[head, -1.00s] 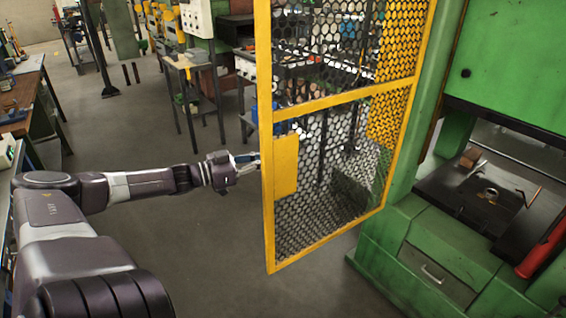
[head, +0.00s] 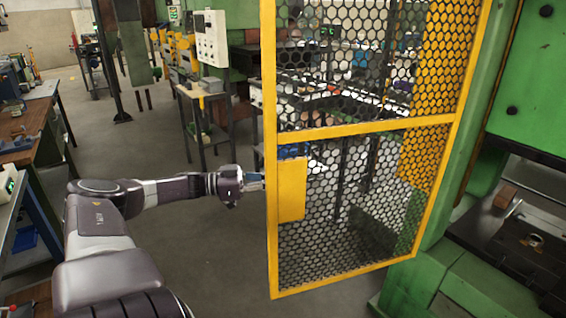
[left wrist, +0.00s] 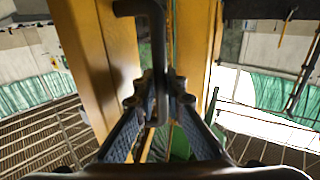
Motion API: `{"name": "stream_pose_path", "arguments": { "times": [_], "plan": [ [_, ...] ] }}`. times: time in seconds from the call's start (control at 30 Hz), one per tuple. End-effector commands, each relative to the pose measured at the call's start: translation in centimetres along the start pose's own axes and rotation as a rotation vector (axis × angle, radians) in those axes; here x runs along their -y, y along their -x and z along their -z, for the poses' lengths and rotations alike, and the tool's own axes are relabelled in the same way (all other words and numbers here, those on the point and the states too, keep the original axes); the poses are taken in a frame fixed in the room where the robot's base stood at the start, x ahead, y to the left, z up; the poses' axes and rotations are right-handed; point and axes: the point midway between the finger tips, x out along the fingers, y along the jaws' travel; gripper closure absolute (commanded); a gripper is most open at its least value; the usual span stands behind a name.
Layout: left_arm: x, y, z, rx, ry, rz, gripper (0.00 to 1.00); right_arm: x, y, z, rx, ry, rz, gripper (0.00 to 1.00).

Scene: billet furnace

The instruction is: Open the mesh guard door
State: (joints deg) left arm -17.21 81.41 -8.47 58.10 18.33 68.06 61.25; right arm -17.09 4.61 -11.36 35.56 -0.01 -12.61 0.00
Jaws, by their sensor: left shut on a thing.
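The mesh guard door (head: 368,129) has a yellow frame and hexagonal mesh. It stands swung out from the green press (head: 524,95), with its free edge towards my left arm. A yellow plate (head: 292,190) is on its lower left part. My left gripper (head: 262,181) is at this free edge; the head view hides its fingertips behind the frame. In the left wrist view my left gripper (left wrist: 161,92) is shut on a dark bent bar handle (left wrist: 157,35) beside yellow frame parts. My right gripper is in neither view.
Workbenches (head: 28,120) line the left side. The grey floor (head: 150,220) around my left arm is open. The press bed (head: 510,235) shows at the right.

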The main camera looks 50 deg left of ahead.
Motion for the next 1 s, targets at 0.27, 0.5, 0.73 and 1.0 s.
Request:
{"name": "stream_pose_path", "arguments": {
  "times": [0.27, 0.5, 0.73, 1.0],
  "plan": [
    [-0.1, 0.0, 0.0, 0.001, 0.001, -0.001, 1.00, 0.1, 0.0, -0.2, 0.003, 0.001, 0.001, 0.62],
    [0.0, 0.0, 0.0, 0.001, 0.000, -0.001, 0.83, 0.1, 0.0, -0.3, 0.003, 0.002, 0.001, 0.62],
    [0.0, 0.3, -0.1, 0.002, 0.001, 0.001, 0.83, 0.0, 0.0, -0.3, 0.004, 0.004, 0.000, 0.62],
    [0.0, 2.4, -0.2, 0.008, 0.002, 0.000, 0.83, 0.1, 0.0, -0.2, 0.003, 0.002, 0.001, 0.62]
  ]
}}
